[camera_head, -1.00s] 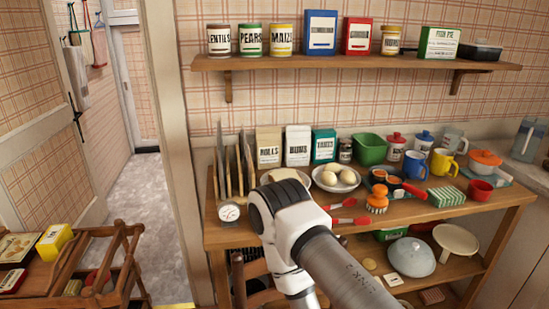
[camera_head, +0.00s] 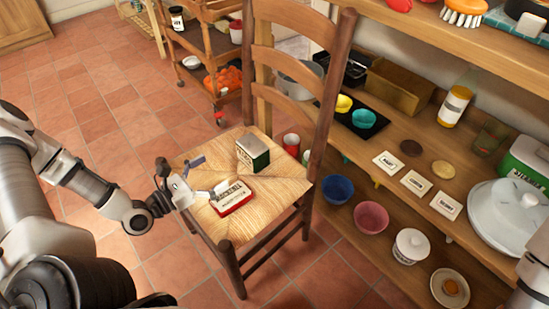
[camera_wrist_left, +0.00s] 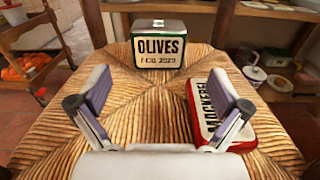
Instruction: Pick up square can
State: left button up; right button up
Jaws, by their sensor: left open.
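A square can (camera_head: 252,153) with a pale top and dark green sides stands upright on the woven chair seat (camera_head: 272,205). In the left wrist view the can (camera_wrist_left: 158,47) reads "OLIVES" and is centred beyond the fingers. A flat red and white tin (camera_head: 231,199) lies on the seat nearer to me; its label looks like mackerel in the left wrist view (camera_wrist_left: 203,100). My left gripper (camera_head: 212,174) is open and empty, low over the seat's left side. Its fingers point at the olives can with a gap. The right finger overlaps the flat tin's view; contact is unclear.
The chair's wooden back (camera_head: 327,100) rises right behind the can. A shelf unit (camera_head: 420,205) with bowls, labelled cards and a domed lid stands to the right. A wooden trolley (camera_head: 203,45) is at the back. Tiled floor (camera_head: 90,120) is open on the left.

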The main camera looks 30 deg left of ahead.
aim_at(244, 153)
pick_arm(q)
jog(key=b+x, duration=0.2)
jog(key=x, duration=0.2)
jog(key=b+x, duration=0.6)
jog(key=x, duration=0.1)
jog(key=shift+w+f, duration=0.35)
jog(key=shift+r, duration=0.2)
jog(key=c, duration=1.2)
